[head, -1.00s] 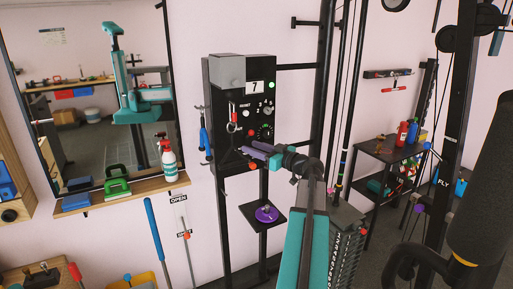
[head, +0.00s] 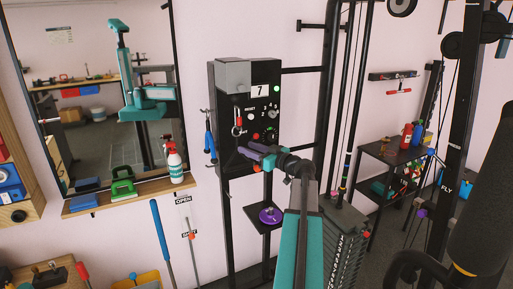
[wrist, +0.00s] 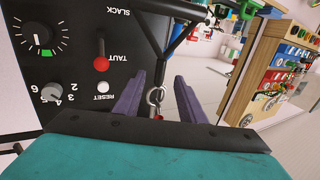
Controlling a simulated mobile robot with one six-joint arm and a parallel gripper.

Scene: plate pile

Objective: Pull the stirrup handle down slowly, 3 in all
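The stirrup handle (wrist: 173,45) is a black triangular frame in the wrist view, which shows the panel lettering upside down. Its apex is by a metal ring clip (wrist: 155,96) that lies between my fingers in the picture. The clip also shows in the head view (head: 238,122) in front of the black panel; the handle there is mostly hidden behind my gripper. My gripper (head: 252,153) has two purple fingers, spread apart with a clear gap in the wrist view (wrist: 157,98). I see no finger closed on the handle or clip.
The black panel (head: 231,155) carries a display reading 7, a lit green lamp, knobs and a red-tipped lever (wrist: 101,64) between TAUT and SLACK. A small shelf with a purple disc (head: 270,215) is below. A weight stack (head: 345,240) stands to the right.

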